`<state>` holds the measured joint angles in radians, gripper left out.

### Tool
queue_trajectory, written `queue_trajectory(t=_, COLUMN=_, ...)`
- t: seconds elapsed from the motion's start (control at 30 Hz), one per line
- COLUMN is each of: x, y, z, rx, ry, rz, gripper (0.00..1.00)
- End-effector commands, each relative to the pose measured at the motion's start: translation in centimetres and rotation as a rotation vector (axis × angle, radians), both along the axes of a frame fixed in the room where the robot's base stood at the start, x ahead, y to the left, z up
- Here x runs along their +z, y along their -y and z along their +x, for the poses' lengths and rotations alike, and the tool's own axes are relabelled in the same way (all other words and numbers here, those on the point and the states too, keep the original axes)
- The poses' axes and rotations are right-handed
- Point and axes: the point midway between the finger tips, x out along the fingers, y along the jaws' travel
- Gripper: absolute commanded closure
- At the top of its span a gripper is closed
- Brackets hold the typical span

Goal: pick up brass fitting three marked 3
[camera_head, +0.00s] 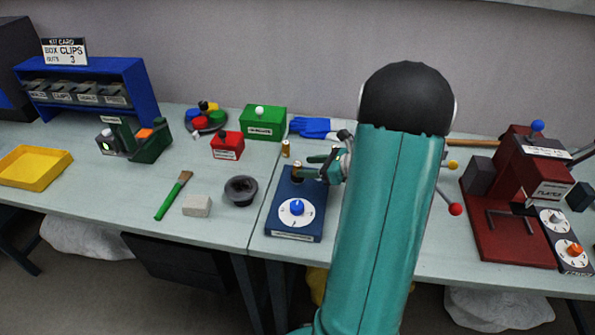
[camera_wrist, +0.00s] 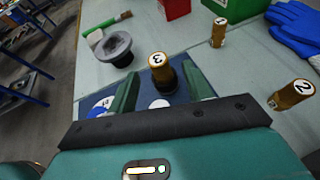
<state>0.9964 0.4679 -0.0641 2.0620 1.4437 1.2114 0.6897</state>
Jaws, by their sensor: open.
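The brass fitting marked 3 (camera_wrist: 158,62) stands upright in the wrist view, its numbered top facing the camera and a dark part below it. It sits at the back of a blue box with a dial (camera_head: 297,213). My gripper (camera_wrist: 161,76) is open, its two green fingers on either side of the fitting. I cannot tell whether they touch it. In the head view my gripper (camera_head: 307,167) is over the back of the blue box, partly hiding the fitting.
A dark round cup (camera_head: 241,189), a green-handled brush (camera_head: 174,195) and a pale block (camera_head: 197,205) lie left of the blue box. A green box (camera_head: 263,126) and blue gloves (camera_head: 312,128) are behind. A dark red machine (camera_head: 510,235) stands at right.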

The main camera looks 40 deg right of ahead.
Motion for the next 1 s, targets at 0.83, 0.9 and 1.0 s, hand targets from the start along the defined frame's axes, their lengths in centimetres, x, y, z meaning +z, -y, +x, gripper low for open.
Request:
queue_trajectory(t=0.83, x=-0.8, y=-0.8, z=1.9, rx=-0.001, ry=0.001, rz=-0.001, gripper=1.00)
queue_trajectory(t=0.9, x=-0.7, y=-0.8, z=1.9, rx=-0.001, ry=0.001, rz=-0.001, gripper=1.00)
queue_trajectory(t=1.0, x=-0.4, y=-0.8, z=1.9, rx=0.000, ry=0.002, rz=-0.002, gripper=1.00)
